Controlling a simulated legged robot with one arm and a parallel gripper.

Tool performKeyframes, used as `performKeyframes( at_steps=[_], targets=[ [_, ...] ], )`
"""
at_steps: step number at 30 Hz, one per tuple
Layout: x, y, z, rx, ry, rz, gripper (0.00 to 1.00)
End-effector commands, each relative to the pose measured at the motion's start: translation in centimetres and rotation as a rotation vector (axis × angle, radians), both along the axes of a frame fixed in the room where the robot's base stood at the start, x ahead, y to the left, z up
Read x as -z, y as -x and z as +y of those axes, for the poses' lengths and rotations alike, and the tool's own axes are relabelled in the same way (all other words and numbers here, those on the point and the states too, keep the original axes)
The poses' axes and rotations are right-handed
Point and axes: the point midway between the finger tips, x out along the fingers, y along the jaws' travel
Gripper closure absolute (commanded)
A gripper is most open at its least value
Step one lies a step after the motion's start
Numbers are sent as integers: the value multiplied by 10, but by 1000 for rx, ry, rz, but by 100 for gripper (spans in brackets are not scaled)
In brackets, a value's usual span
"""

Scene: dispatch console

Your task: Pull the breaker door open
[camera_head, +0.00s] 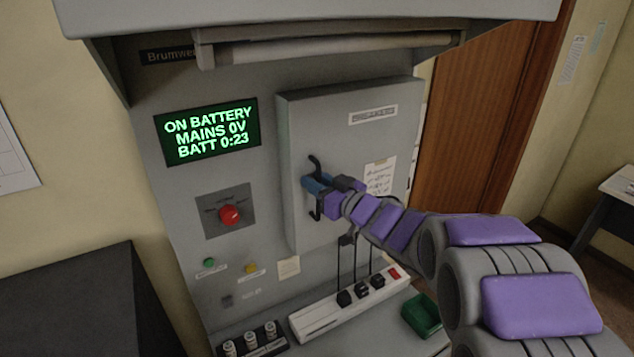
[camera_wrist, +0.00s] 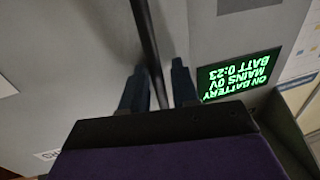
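The breaker door (camera_head: 325,120) is a grey raised panel with a label near its top, on the front of the grey console. It looks shut. Its dark vertical handle (camera_head: 315,163) is on the door's left half, with its upper and lower ends showing. My gripper (camera_head: 316,184) is at the handle's middle, and its blue fingers hide that part. In the wrist view the handle (camera_wrist: 144,28) runs as a dark bar between the two fingers (camera_wrist: 158,68). The fingers are apart, with a visible gap between the bar and the right finger.
A lit green display (camera_head: 207,132) and a red knob (camera_head: 229,215) are left of the door. A power strip (camera_head: 318,318) with black plugs and a green tray (camera_head: 422,315) are below it. A brown wooden door (camera_head: 480,130) stands behind at right.

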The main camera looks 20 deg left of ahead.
Motion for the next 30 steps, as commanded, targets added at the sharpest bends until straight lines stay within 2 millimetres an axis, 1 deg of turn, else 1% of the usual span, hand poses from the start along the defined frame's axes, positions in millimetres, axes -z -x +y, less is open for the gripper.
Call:
performKeyframes(
  at_steps=[8,11,15,18,30],
  targets=[
    [1,-1,0,1,0,1,71],
    [1,-1,0,1,0,1,78],
    [1,-1,1,1,1,2,92],
    [1,-2,1,1,1,2,100],
    [2,-2,2,2,2,3,100]
  ],
)
